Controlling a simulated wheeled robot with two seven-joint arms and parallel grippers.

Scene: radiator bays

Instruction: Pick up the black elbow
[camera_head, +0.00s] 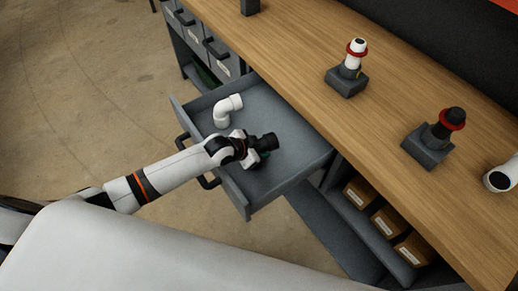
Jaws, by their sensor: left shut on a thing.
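A black elbow (266,142) is at the open grey drawer (300,147), between the fingers of my left gripper (246,149). My left gripper is shut on it, and the gripper hides much of its shape. I cannot tell whether the elbow still touches the drawer floor. A white elbow (227,109) lies in the same drawer, just behind the gripper and apart from it. My right gripper is not in view.
On the wooden worktop (300,40) stand a white fitting with a red ring (353,55) and a black one with a red ring (446,124), each in a grey block. A white rounded piece (500,178) sits at the right edge. Small boxes (387,222) fill a lower shelf.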

